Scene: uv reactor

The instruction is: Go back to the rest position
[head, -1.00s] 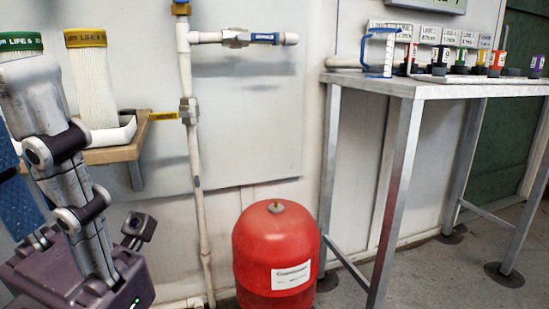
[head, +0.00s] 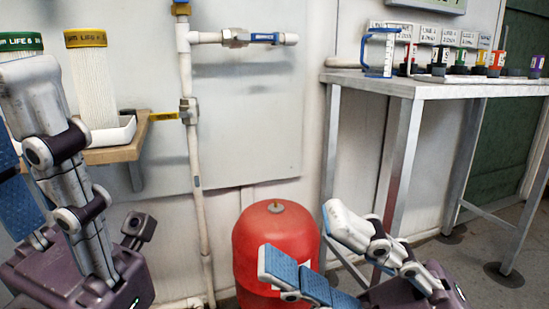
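My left gripper (head: 16,130) is at the left edge, pointing up in front of the shelf. One pale finger and the blue pad of the other show apart, with nothing seen between them; part of it is cut off by the frame. My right gripper (head: 298,238) is low in the middle, in front of the red tank. Its fingers point left and stand apart, one showing a blue pad, with nothing held between them.
The red tank (head: 272,232) stands on the floor. A metal table (head: 440,90) at right bears a blue-white stand and several coloured bottles. White filters stand on a wooden wall shelf (head: 115,153) at left. A pale pipe (head: 192,150) runs down the wall between.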

